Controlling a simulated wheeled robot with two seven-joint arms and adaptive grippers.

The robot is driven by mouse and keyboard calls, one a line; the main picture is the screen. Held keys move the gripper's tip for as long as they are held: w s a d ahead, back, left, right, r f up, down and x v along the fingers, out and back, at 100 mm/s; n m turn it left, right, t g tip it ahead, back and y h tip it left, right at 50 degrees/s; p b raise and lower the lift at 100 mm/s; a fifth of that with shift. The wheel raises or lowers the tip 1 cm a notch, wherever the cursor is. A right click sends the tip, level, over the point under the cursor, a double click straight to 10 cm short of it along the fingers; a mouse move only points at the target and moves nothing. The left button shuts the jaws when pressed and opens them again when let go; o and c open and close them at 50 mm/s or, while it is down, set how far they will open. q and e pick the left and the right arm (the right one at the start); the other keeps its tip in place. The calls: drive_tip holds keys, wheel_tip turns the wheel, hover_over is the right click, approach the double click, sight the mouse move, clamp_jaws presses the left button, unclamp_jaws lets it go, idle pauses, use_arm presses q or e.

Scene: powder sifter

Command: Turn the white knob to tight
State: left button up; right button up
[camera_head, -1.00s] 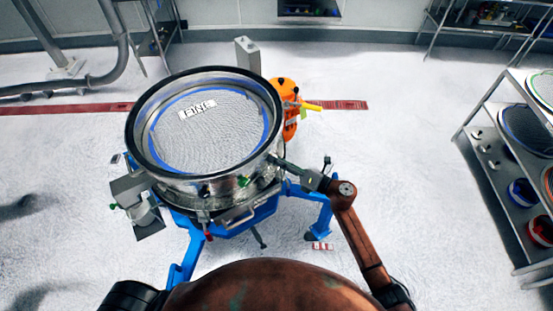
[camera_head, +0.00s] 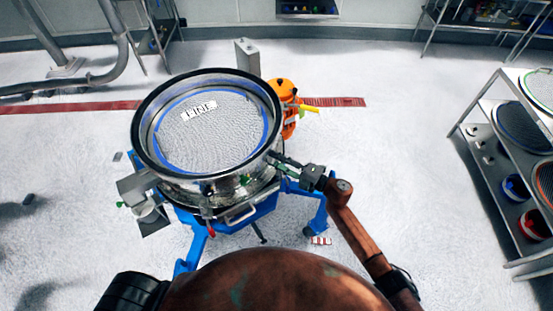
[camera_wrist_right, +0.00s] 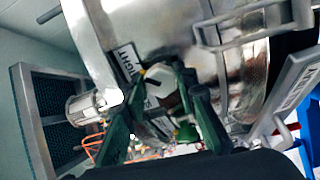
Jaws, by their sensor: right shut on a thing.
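The white knob (camera_wrist_right: 160,78) shows between the green fingers of my right gripper (camera_wrist_right: 165,92) in the right wrist view. The fingers are shut on it and partly cover it. A white label reading TIGHT (camera_wrist_right: 128,62) is on the metal wall beside the knob. In the head view the round sifter (camera_head: 225,190) stands on blue legs, and my right gripper (camera_head: 280,160) reaches its right side. The knob cannot be made out there. My left gripper is not in view.
An orange thing (camera_head: 283,95) with a yellow part stands just behind the sifter. A shelf (camera_head: 486,150) with round sieves is at the right. A metal handle (camera_wrist_right: 255,22) and a labelled plate (camera_wrist_right: 300,85) are close to my right gripper. Open floor lies around the sifter.

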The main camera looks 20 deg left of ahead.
drive_tip(key=shift+m, duration=0.4)
drive_tip(key=o, duration=1.2)
drive_tip(key=shift+c, duration=0.2)
drive_tip(key=shift+d, duration=0.1)
drive_tip(key=v, duration=1.1)
drive_tip(key=shift+d, duration=0.4)
drive_tip(key=shift+s, duration=0.1)
